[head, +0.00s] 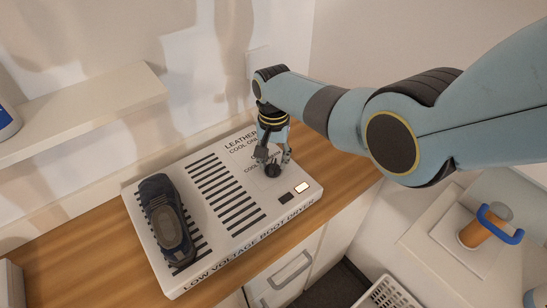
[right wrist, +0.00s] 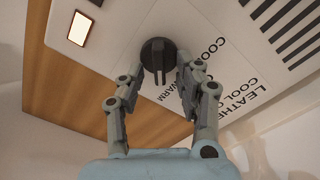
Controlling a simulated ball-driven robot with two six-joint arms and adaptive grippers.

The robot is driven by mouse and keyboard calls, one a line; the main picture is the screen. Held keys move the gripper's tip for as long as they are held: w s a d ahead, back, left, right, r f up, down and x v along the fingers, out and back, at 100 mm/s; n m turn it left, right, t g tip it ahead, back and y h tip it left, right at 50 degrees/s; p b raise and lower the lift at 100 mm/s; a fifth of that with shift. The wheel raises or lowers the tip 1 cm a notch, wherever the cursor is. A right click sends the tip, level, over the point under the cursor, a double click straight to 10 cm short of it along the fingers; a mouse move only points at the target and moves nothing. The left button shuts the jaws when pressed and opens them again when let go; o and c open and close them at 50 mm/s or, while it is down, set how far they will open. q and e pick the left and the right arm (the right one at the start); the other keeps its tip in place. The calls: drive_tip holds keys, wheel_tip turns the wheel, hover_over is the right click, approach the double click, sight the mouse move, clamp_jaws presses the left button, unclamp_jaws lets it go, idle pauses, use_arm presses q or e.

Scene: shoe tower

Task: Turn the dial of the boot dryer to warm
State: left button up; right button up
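The boot dryer (head: 215,255) is a flat white box with black slots, lying on the wooden counter. Its dark round dial (head: 272,171) has a raised ridge and sits near the printed COOL and WARM words; it also shows in the right wrist view (right wrist: 158,55). My right gripper (head: 273,160) points down over the dial. In the right wrist view its fingers (right wrist: 160,72) are spread on either side of the dial, with gaps beside the ridge. Whether the fingertips touch the dial's rim is unclear. My left gripper is out of view.
A dark blue shoe (head: 167,222) lies on the dryer's left slots. A lit panel (head: 302,188) and a dark square (head: 285,197) sit near the dial. A white shelf (head: 85,105) is at left, a white basket (head: 385,293) at lower right.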

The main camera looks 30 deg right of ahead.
sight(274, 161)
wheel_tip(274, 161, up, 12)
idle(0.6)
idle(0.4)
